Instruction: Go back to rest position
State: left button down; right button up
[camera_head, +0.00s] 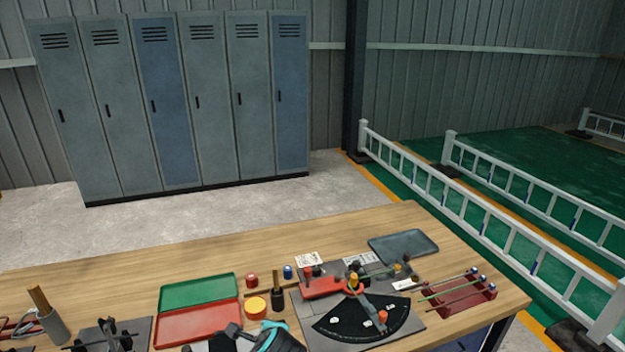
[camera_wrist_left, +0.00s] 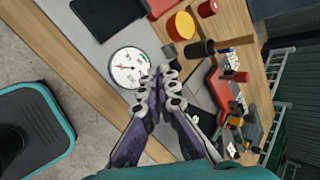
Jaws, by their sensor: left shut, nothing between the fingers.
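My left gripper (camera_wrist_left: 163,88) fills the middle of the left wrist view. Its two fingers meet at the tips, shut with nothing between them. The tips show over the workbench, beside a round white dial gauge (camera_wrist_left: 128,67); I cannot tell how high above it they are. In the head view, part of my left arm, dark with teal trim, shows at the bottom edge, in front of the tools on the bench. My right gripper is in neither view.
The wooden workbench (camera_head: 330,225) holds a green and red tray (camera_head: 197,328), a yellow disc (camera_head: 255,307), a black fan-shaped plate (camera_head: 340,324), a red rack (camera_head: 470,300) and a dark tray (camera_head: 403,244). Lockers (camera_head: 165,105) and white railings (camera_head: 480,205) stand beyond.

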pick_arm(q)
jog(key=s+a+n+h, duration=0.1)
jog(key=s+a+n, duration=0.2)
jog(key=s+n, duration=0.4)
jog(key=s+a+n+h, duration=0.2)
jog(key=s+n, duration=0.4)
jog(key=n, duration=0.5)
jog(key=shift+s+a+r+g, duration=0.35)
jog(key=shift+a+r+g, duration=0.05)
jog(key=shift+a, duration=0.5)
